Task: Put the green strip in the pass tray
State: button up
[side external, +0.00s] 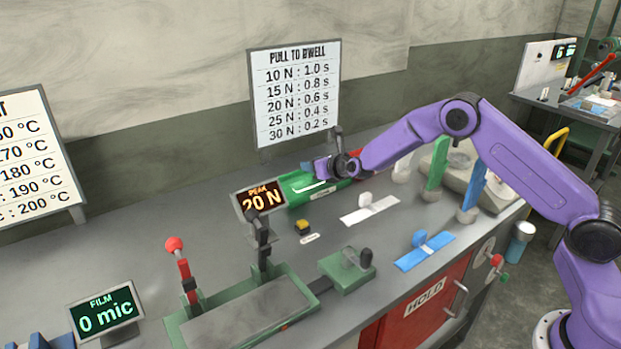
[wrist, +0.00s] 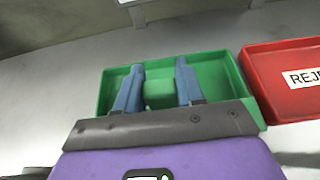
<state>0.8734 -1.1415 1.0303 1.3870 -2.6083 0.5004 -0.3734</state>
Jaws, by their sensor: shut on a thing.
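My gripper (side external: 321,168) is low over the green tray (side external: 299,184) at the back of the bench. In the wrist view, the two blue-grey fingers (wrist: 160,72) reach into the tray (wrist: 222,72), with a green block (wrist: 159,89) between them. The block looks like the grip tab of the green strip, and the fingers are shut on it. The strip's flat part blends with the green tray, so I cannot tell whether it touches the tray floor. The fingers and strip are mostly hidden in the side view.
A red tray (wrist: 270,82) with a partly visible label stands right beside the green one. A white strip (side external: 385,207) and a blue strip (side external: 432,252), each with a tab, lie on the bench. A "20 N" display (side external: 260,197) stands left of the green tray. Lever fixtures stand in front.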

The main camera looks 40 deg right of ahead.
aim_at(311, 178)
jog(key=shift+w+f, duration=0.95)
jog(key=shift+f, duration=1.65)
jog(key=shift+f, duration=0.2)
jog(key=o, duration=1)
jog(key=shift+r, duration=0.1)
jog(key=shift+s+r, duration=0.15)
jog(key=v, duration=1.1)
jog(key=shift+s+r, duration=0.2)
jog(key=shift+s, duration=0.15)
